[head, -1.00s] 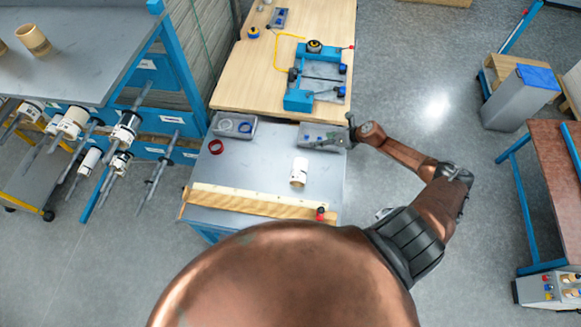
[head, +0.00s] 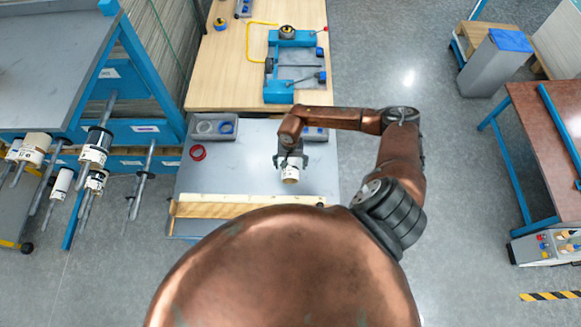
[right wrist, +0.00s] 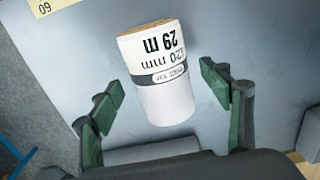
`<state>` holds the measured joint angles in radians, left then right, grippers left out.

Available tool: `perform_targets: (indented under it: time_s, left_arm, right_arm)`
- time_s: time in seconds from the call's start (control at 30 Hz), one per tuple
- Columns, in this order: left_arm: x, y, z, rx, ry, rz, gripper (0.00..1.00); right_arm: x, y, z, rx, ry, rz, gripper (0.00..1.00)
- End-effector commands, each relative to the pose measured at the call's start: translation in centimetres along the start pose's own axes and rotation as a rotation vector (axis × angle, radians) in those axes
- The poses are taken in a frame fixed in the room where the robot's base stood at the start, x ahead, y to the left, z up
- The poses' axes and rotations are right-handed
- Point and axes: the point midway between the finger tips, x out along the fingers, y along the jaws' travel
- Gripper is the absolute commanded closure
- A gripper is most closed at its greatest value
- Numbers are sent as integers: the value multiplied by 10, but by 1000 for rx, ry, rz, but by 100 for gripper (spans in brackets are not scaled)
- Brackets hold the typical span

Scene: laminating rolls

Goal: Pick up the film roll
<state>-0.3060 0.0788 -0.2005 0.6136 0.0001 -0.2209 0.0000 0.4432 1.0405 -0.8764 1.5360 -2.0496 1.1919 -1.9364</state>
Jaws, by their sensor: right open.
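The film roll (head: 290,175) is white with a brown core end, on the grey worktable (head: 245,165). In the right wrist view the roll (right wrist: 160,85) shows printed text, "120 mm" and "29 m", and lies between the fingers. My right gripper (head: 291,163) is at the roll, partly hiding it in the head view. Its green-padded fingers (right wrist: 160,92) are open, one on each side of the roll, with visible gaps. I cannot tell how far above the table the fingertips are. My left gripper is not in view.
A grey tray with rings (head: 213,126) and a red ring (head: 198,152) are on the worktable's left. A wooden strip (head: 240,206) runs along its near edge. A blue-framed device (head: 293,68) stands on the wooden table behind. More rolls hang on rods at the left rack.

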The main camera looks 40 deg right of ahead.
Motion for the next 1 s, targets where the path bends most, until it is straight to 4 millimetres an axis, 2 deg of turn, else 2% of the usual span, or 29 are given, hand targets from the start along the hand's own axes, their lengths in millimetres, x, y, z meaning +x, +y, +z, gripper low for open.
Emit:
perform_targets:
  time_s: [0.03, 0.2, 0.47, 1.0]
  left_arm:
    - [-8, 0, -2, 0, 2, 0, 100]
    - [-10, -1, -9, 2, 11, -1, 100]
    - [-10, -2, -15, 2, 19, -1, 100]
    - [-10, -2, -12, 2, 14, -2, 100]
  right_arm:
    - [6, -1, 3, 4, -5, -1, 29]
    - [27, 0, 1, 6, -2, -1, 29]
    - [31, 1, 1, 6, -1, -1, 29]
    - [31, 2, 1, 8, -2, -1, 65]
